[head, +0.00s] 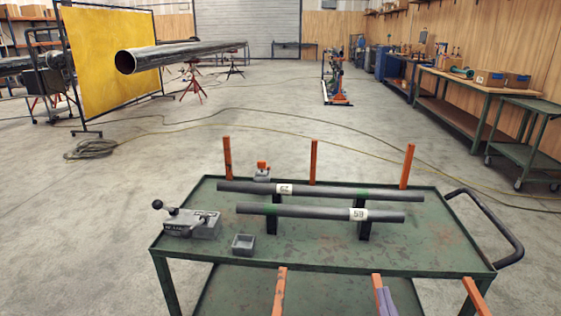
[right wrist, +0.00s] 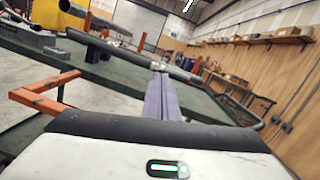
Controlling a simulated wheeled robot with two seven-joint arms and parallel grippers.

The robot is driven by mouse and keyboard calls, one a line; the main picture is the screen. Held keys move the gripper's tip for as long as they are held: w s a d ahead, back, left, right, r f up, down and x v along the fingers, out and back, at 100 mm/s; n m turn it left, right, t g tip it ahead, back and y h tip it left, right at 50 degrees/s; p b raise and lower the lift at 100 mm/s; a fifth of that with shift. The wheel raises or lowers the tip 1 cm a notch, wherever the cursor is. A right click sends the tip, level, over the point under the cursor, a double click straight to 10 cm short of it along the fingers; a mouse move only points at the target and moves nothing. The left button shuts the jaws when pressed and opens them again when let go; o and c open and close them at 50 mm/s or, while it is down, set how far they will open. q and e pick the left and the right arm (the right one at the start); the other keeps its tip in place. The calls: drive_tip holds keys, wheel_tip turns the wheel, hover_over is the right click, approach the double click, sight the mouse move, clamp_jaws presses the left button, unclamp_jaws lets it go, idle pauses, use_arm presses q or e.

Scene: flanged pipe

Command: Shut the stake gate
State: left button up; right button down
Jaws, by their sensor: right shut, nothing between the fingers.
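Orange stakes show at the near side of the green cart (head: 300,260): a left one (head: 279,295), a middle one (head: 378,290) and a right one (head: 475,297). They start around the cart's front edge and run down out of the picture, so the gate seems to hang outward. In the right wrist view, orange bars (right wrist: 45,84) joined at a corner show left of the fingers. My right gripper (head: 384,292) has purple fingers, shut and empty, close beside the middle stake. Its fingers also show in the right wrist view (right wrist: 160,72). My left gripper is out of view.
Two grey pipes, a far one (head: 340,192) and a near one (head: 310,211), lie on black supports on the cart. Several orange stakes (head: 313,160) stand upright at the far edge. A grey clamp block (head: 190,223) and a small box (head: 243,244) sit left. A black handle (head: 505,235) juts out right.

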drive_tip(key=s+a+f+n+g+y, duration=0.3)
drive_tip(key=f+n, duration=0.5)
drive_tip(key=n, duration=0.7)
drive_tip(key=s+a+f+n+g+y+p, duration=0.1)
drive_tip(key=s+a+f+n+g+y, duration=0.2)
drive_tip(key=n, duration=1.3)
drive_tip(key=s+a+f+g, duration=0.2)
drive_tip(key=s+a+f, duration=0.2)
drive_tip(key=s+f, duration=0.2)
drive_tip(key=shift+s+a+y+p, duration=0.2)
drive_tip(key=shift+s+y+p, duration=0.1)
drive_tip(key=shift+s, duration=0.35)
drive_tip(key=c, duration=2.3)
unclamp_jaws()
drive_tip(key=s+f+n+g, duration=0.1)
drive_tip(key=n, duration=0.1)
drive_tip(key=s+d+f+n+h, duration=0.1)
drive_tip(key=s+f, duration=0.1)
drive_tip(key=s+d+f+n+g, duration=0.1)
drive_tip(key=n, duration=0.1)
drive_tip(key=shift+s+f+n+g, duration=0.2)
drive_tip(key=shift+s+n+g, duration=0.1)
drive_tip(key=shift+s, duration=0.1)
drive_tip(key=o, duration=0.5)
drive_tip(key=shift+s+f+h, duration=0.15)
drive_tip(key=shift+s+h, duration=0.05)
drive_tip(key=shift+h, duration=0.1)
drive_tip(key=shift+c, duration=0.2)
